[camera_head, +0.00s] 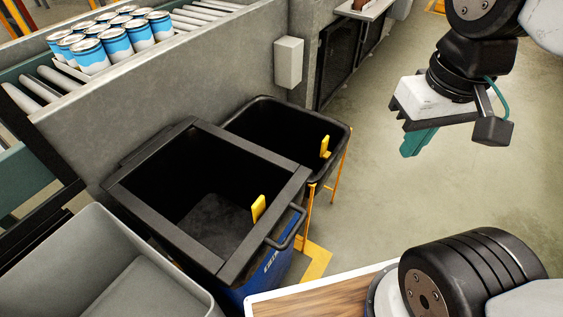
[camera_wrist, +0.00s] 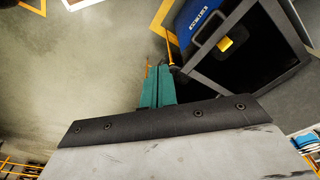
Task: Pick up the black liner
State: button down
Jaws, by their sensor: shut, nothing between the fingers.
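A black tub-like liner (camera_head: 262,107) with a rounded rim and an upright yellow tab (camera_head: 325,146) sits in a yellow-legged stand beside the wall. In front of it, a blue bin (camera_head: 268,282) has a square dark frame (camera_head: 268,212), a dark interior and another yellow tab (camera_head: 258,208). I cannot tell for certain which dark piece is the named liner. My gripper (camera_head: 408,150) is up to the right of both, apart from them. Its teal fingers (camera_wrist: 156,76) are shut and empty. The blue bin also shows at upper right in the wrist view (camera_wrist: 195,20).
A roller conveyor (camera_head: 195,18) with several blue-and-white cans (camera_head: 90,55) runs behind a grey wall. A grey box (camera_head: 288,62) juts from the wall. A grey tote (camera_head: 95,255) is at lower left. Open floor (camera_head: 375,195) lies right of the bins.

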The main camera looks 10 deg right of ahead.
aim_at(315, 141)
jog(key=z, duration=1.75)
jog(key=i, duration=0.95)
jog(key=u, duration=2.55)
